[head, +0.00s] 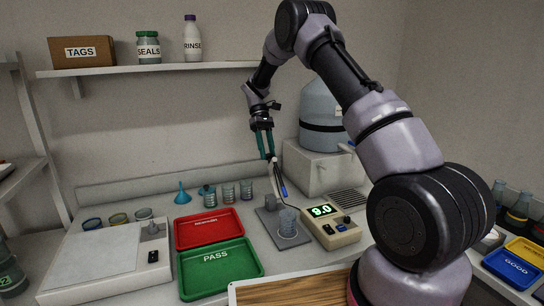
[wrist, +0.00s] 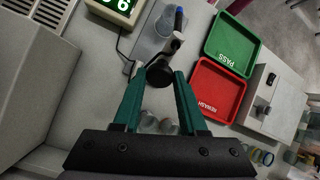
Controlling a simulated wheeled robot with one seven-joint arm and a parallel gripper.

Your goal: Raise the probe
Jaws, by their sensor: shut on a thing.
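The beaker stands on a grey stand plate (head: 268,222). The meter (head: 332,228) beside it shows a green reading like 9.0.
A red tray (head: 202,229) and a green PASS tray (head: 220,267) lie left of the stand. A grey-white unit with a large vessel (head: 320,116) stands behind right. A wooden board (head: 295,290) is in front.

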